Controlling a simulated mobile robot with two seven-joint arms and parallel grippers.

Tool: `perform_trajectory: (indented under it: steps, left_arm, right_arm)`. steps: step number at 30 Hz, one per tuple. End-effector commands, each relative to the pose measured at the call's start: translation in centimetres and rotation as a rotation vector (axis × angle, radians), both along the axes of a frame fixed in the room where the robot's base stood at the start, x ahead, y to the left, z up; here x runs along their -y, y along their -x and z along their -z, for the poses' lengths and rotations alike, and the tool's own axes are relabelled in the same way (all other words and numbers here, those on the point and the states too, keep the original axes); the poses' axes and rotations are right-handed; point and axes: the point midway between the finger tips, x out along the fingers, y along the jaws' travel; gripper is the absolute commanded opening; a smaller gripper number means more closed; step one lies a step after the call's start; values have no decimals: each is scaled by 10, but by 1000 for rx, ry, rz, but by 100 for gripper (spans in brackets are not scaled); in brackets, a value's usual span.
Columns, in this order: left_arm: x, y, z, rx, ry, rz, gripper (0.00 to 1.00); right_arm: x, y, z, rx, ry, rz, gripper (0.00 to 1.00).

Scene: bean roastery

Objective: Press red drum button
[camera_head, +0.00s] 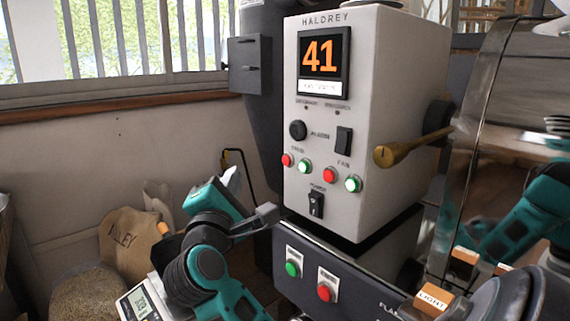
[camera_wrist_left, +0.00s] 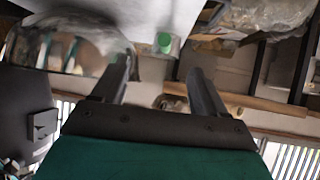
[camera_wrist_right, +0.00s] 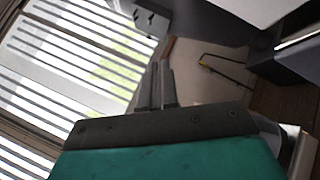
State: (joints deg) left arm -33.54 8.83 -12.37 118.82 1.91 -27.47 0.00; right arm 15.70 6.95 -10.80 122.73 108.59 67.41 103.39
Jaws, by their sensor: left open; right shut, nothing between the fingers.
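The red drum button (camera_head: 287,160) is at the left of the button row on the white roaster panel (camera_head: 322,125). A green button (camera_head: 304,166) is beside it; the small label above seems to read DRUM. My right gripper (camera_head: 266,213) is shut and empty, below and left of the red drum button and apart from it. In the right wrist view its fingers (camera_wrist_right: 161,66) lie together; the button is not seen there. My left gripper (camera_wrist_left: 160,68) is open and empty in the left wrist view; I cannot place it in the head view.
Another red button (camera_head: 330,175) and green button (camera_head: 353,184) sit under the FAN label. A power switch (camera_head: 316,204) is below. The lower panel has a green (camera_head: 292,268) and a red button (camera_head: 324,292). A brass-coloured handle (camera_head: 400,152) sticks out at the right.

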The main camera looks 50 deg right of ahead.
Motion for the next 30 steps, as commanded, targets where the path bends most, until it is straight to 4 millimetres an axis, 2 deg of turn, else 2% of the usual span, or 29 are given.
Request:
perform_trajectory:
  steps: [8,21,30]
  left_arm:
    - [0,3,0,-7,0,-1,73]
    - [0,4,-11,-12,0,-2,73]
    - [1,4,-10,-12,5,-5,73]
  right_arm:
    - [7,1,-1,-3,6,2,0]
    - [65,8,0,-4,7,2,0]
    - [86,10,0,-4,5,2,0]
